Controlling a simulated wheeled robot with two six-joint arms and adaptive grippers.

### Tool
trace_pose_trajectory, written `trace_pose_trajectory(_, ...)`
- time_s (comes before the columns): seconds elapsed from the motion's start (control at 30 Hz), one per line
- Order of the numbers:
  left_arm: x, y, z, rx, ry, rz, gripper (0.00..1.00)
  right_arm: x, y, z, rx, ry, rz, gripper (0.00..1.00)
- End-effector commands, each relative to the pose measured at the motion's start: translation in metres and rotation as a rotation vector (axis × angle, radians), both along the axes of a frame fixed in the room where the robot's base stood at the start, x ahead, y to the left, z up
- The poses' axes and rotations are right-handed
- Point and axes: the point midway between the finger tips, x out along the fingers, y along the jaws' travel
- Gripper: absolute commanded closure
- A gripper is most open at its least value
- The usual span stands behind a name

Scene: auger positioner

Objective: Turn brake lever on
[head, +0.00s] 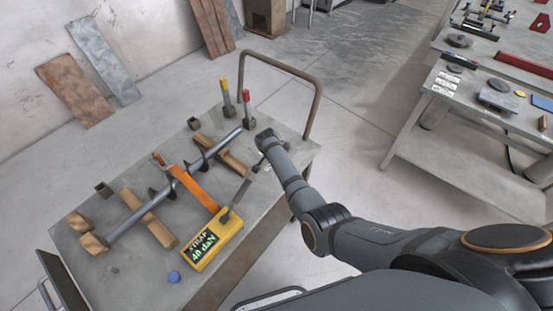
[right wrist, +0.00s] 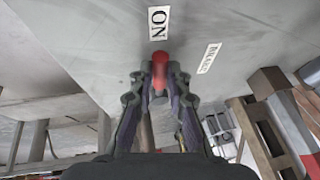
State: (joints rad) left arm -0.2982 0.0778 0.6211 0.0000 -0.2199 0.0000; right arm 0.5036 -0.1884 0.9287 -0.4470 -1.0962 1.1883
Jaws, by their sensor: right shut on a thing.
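The brake lever shows as a red, rounded grip (right wrist: 159,72) in the right wrist view, between the two fingers of my right gripper (right wrist: 157,90). The fingers are shut on it. A white "ON" label (right wrist: 158,22) is on the grey surface just beyond the red tip, and a second white label (right wrist: 209,57) is to its right. In the head view my right gripper (head: 262,160) is at the right edge of the grey cart (head: 135,282); the grip in its fingers cannot be made out there. My left gripper is not in view.
The cart carries a long metal auger pipe (head: 137,213) on wooden blocks, an orange strap (head: 195,187) and a yellow "STRAP 40 daN" display (head: 222,240). Yellow-tipped (head: 225,86) and red-tipped (head: 246,97) posts stand near a bent rail (head: 316,98). A workbench (head: 425,98) stands at right.

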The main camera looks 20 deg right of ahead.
Motion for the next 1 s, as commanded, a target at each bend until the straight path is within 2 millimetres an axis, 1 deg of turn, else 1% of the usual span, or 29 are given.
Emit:
trace_pose_trajectory(0.1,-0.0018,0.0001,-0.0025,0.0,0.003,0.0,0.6,0.0024,-0.0003,0.001,-0.001,-0.005,-0.016,1.0)
trace_pose_trajectory(0.53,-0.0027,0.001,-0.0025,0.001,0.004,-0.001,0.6,0.003,-0.0005,0.002,-0.001,-0.006,-0.024,1.0)
trace_pose_trajectory(0.57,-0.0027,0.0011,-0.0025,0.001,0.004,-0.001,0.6,0.003,-0.0005,0.002,-0.002,-0.006,-0.024,0.82)
trace_pose_trajectory(0.7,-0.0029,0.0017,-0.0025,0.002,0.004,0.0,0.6,0.0027,-0.0004,0.0016,-0.002,-0.005,-0.023,0.63)
trace_pose_trajectory(0.73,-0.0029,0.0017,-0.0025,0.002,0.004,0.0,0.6,0.0024,-0.0004,0.0014,-0.001,-0.004,-0.023,0.61)
trace_pose_trajectory(0.93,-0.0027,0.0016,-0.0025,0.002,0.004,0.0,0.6,0.0018,0.0001,0.0007,0.0,-0.002,-0.023,0.61)
trace_pose_trajectory(1.0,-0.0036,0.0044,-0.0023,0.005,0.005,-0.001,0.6,0.0017,0.0002,0.0012,0.0,-0.002,-0.023,0.61)
